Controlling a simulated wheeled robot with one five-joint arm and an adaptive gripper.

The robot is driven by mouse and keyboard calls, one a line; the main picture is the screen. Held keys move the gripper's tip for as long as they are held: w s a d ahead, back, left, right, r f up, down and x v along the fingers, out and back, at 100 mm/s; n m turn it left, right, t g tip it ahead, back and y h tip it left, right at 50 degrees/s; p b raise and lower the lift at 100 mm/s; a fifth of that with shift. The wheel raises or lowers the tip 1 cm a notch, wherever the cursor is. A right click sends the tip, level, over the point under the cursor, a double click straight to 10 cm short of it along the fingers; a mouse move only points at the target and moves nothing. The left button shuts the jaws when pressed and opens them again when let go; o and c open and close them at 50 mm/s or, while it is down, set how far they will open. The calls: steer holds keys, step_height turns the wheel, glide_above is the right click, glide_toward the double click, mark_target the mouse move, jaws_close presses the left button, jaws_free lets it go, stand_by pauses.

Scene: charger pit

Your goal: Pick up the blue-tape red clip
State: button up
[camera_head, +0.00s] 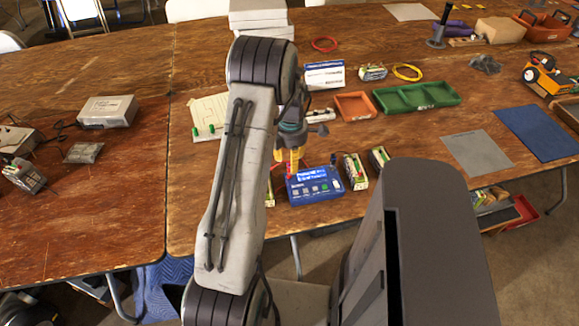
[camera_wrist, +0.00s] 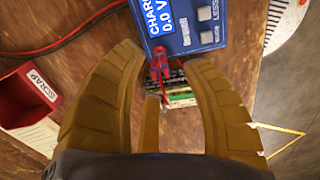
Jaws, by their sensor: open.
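A small red clip (camera_wrist: 161,62) shows in the wrist view at the edge of the blue charger (camera_wrist: 180,22), in the gap between my fingertips. In the head view my gripper (camera_head: 291,160) points down just behind the blue charger (camera_head: 315,186). My arm and fingers hide most of the clip area there.
Battery packs (camera_head: 356,172) stand right of the charger. A red scrap tray (camera_wrist: 28,92) lies left in the wrist view, with red and black leads (camera_wrist: 75,42) above it. A green tray (camera_head: 416,96) lies farther back. Bare wood lies right of the packs.

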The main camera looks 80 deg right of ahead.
steer(key=shift+w+f+p, duration=0.2)
steer(key=shift+f+p, duration=0.35)
steer(key=shift+f, duration=2.05)
steer(key=shift+o, duration=0.2)
jaws_close()
